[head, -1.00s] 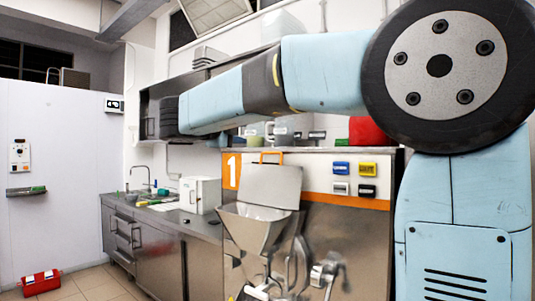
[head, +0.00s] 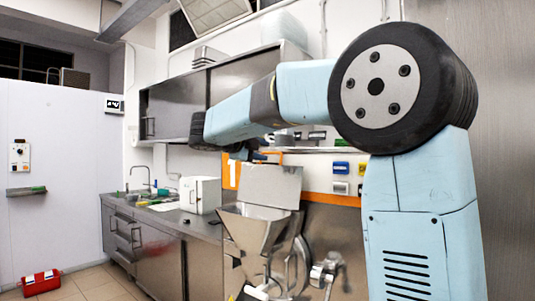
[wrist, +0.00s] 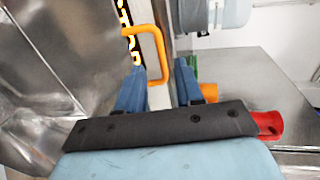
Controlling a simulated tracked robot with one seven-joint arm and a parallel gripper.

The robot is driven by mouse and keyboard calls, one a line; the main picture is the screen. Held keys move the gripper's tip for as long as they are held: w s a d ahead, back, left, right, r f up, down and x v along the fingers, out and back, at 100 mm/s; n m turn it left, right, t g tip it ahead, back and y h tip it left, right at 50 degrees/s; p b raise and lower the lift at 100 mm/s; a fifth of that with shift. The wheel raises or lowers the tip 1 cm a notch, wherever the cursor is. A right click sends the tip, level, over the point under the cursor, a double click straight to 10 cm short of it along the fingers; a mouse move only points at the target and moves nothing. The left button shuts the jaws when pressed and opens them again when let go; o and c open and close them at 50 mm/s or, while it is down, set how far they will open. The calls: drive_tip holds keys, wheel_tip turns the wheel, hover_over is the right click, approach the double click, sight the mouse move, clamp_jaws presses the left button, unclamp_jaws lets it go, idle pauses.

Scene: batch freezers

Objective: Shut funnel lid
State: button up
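The metal funnel (head: 250,232) stands on the front of the batch freezer. Its flat metal lid (head: 272,186) stands raised, leaving the funnel mouth open. An orange handle sits on the lid's top edge; it shows clearly in the wrist view (wrist: 161,52). My gripper (head: 258,155) is at the lid's top edge, small and partly hidden in the head view. In the wrist view its two blue fingers (wrist: 159,72) are apart, with the handle and lid edge in the gap between them. I cannot tell whether either finger touches the handle.
The freezer front carries an orange stripe and blue (head: 341,168) and grey buttons. A tap handle (head: 325,270) sticks out right of the funnel. A counter with a white box (head: 200,194) stands left. A steel cabinet (head: 215,85) hangs behind my arm. A red box (head: 41,283) lies on the floor.

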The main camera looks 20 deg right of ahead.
sight(271, 154)
drive_tip(key=shift+x, duration=1.7)
drive_tip(key=shift+c, duration=0.2)
drive_tip(key=c, duration=0.6)
clamp_jaws()
drive_tip(key=shift+f, duration=0.15)
